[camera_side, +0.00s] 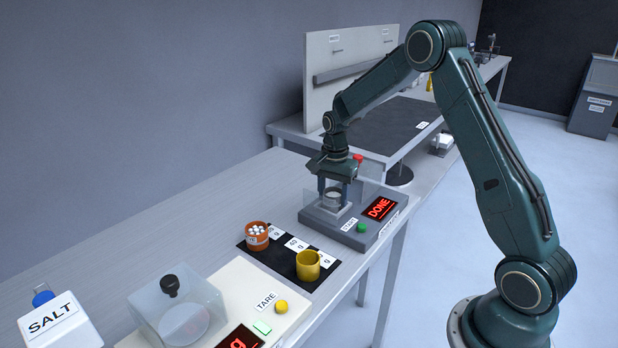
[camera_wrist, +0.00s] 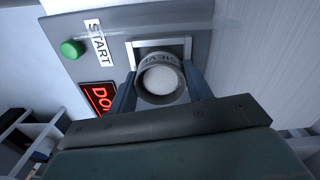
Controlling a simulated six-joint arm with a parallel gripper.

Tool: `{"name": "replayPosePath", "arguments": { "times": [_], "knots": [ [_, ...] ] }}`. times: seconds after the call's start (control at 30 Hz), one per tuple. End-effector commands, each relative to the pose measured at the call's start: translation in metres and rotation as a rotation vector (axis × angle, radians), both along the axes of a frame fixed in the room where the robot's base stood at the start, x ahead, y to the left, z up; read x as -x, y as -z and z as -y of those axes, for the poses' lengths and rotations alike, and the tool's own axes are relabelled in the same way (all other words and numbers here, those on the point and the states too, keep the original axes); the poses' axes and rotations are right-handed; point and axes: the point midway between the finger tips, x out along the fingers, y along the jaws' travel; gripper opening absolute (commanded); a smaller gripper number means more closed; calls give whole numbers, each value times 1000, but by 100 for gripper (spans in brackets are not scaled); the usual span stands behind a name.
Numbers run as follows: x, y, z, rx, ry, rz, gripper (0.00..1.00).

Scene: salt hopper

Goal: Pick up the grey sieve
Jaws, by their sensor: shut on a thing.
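The grey sieve (camera_wrist: 150,98) is a round cup marked "SIEVE" with white material inside, seen from above in the wrist view. In the side view the sieve (camera_side: 332,199) is at the grey machine's square holder, between my fingers. My gripper (camera_wrist: 160,90) is shut on the sieve, one finger on each side of it. It also shows in the side view (camera_side: 333,190), pointing down. I cannot tell whether the sieve still touches the holder (camera_side: 328,214). The grey machine (camera_side: 350,236) shows "DONE" on a red display (camera_side: 380,208).
A green START button (camera_side: 361,228) is on the machine. A clear shield (camera_side: 370,191) stands close to my gripper. An orange cup with white pellets (camera_side: 257,236) and a yellow cup (camera_side: 308,265) stand on a black mat. A balance (camera_side: 245,290) and a salt container (camera_side: 58,325) are nearer.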

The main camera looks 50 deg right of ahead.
Motion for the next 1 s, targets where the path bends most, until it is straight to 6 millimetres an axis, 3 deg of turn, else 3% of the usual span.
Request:
{"name": "replayPosePath", "arguments": {
  "times": [0.27, 0.47, 0.67, 1.0],
  "knots": [
    [0, -3, 0, 1, 0, 1, 26],
    [-1, -17, 0, 1, 0, 2, 26],
    [-1, -46, 0, 1, 0, 5, 26],
    [-1, -118, 0, 2, 0, 6, 26]
  ]
}}
